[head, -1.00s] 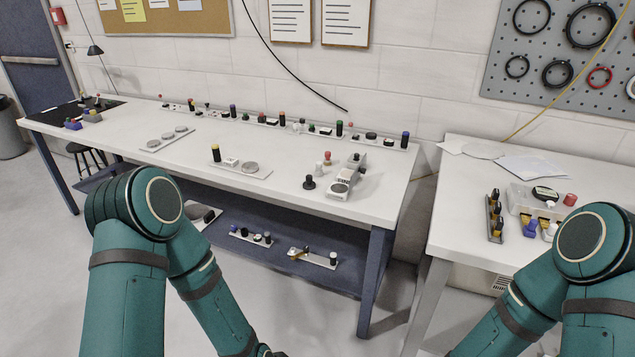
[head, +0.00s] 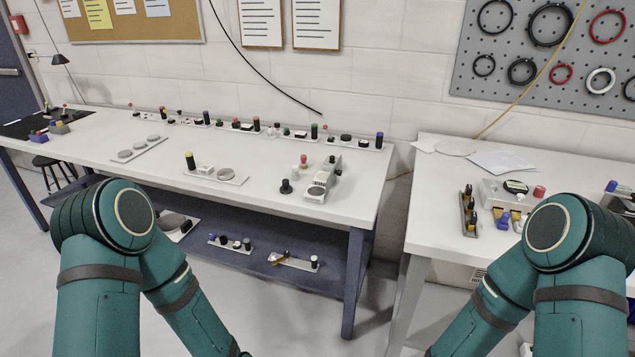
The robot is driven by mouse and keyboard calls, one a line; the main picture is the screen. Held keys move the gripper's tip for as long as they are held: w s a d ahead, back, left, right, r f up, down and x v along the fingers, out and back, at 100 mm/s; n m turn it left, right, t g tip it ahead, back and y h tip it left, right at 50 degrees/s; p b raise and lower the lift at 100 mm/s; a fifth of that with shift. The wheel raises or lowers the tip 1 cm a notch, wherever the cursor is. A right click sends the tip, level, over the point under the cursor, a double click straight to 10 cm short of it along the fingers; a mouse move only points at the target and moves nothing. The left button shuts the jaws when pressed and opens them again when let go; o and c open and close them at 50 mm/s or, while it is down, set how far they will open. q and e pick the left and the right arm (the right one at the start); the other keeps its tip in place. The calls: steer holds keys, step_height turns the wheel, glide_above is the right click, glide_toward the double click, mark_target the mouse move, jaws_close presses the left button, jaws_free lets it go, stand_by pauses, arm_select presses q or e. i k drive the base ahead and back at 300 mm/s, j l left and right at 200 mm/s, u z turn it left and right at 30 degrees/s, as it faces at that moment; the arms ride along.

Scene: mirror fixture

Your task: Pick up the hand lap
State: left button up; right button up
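I cannot tell for certain which piece is the hand lap. On the long white workbench (head: 262,203), a small black knobbed piece (head: 286,187) stands beside a grey-and-white device (head: 317,189) near the right end. A further tray (head: 125,159) carries several grey discs. Both my grippers are out of view; only my green arms show, reaching below the bottom edge.
A strip of small coloured-top items runs along the bench's back. A lower shelf (head: 262,262) holds more trays. A second white table (head: 430,205) at right carries papers (head: 500,162), a black rack (head: 468,211) and a clear box. A floor gap separates the two tables.

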mark_target(286, 189)
steer(key=i+j+z, duration=0.1)
steer(key=z, duration=0.3)
steer(key=i+j+z, duration=0.1)
steer(key=z, duration=0.25)
steer(key=i+j+z, duration=0.1)
steer(key=j+z, duration=0.3)
steer(key=i+j+z, duration=0.15)
steer(key=j, duration=0.25)
steer(key=j+z, duration=0.2)
steer(key=j, duration=0.2)
